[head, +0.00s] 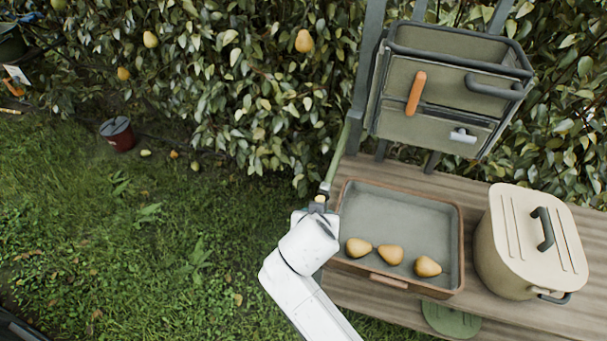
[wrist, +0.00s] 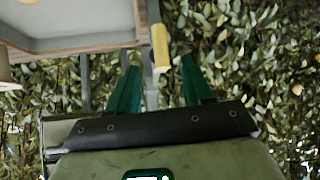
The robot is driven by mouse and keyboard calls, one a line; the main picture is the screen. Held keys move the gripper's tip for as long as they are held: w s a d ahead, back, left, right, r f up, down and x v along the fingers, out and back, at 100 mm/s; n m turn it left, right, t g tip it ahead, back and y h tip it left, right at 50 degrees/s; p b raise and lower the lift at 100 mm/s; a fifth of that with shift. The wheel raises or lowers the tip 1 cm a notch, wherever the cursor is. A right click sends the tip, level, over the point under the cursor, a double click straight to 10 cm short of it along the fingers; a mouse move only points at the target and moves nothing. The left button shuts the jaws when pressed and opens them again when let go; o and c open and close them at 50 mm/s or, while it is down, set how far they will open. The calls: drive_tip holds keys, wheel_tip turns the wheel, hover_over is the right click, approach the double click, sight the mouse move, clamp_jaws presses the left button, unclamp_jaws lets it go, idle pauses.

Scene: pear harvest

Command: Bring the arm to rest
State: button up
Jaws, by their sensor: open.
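My white arm (head: 305,255) reaches up from the bottom of the head view. My gripper (head: 322,194) is at its upper end, just left of the tray. In the wrist view my gripper (wrist: 159,66) shows two dark green fingers spread apart. A yellow cylindrical piece (wrist: 160,48) shows beyond the gap between them, near a thin grey bar. I cannot tell whether it touches the fingers. A shallow grey tray (head: 410,205) with a brown rim holds three yellow pears (head: 390,254) along its near side. No pear shows between my fingers.
The wooden bench (head: 475,190) carries the tray and a lidded cream container (head: 545,235). A green caddy (head: 440,85) with an orange handle stands behind. Leafy hedge with hanging pears (head: 304,41) fills the back.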

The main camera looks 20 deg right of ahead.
drive_tip(key=s+d+f+n+g+y, duration=0.1)
drive_tip(key=s+d+f+g, duration=0.15)
drive_tip(key=s+d, duration=0.4)
drive_tip(key=s+d+f+n+g, duration=0.1)
drive_tip(key=s+d+f+g, duration=0.15)
drive_tip(key=s, duration=0.75)
drive_tip(key=s+d+n+g+y, duration=0.2)
drive_tip(key=s, duration=1.2)
drive_tip(key=shift+s+d+r+y, duration=0.2)
drive_tip(key=shift+s+d+y, duration=0.05)
drive_tip(key=shift+y, duration=0.15)
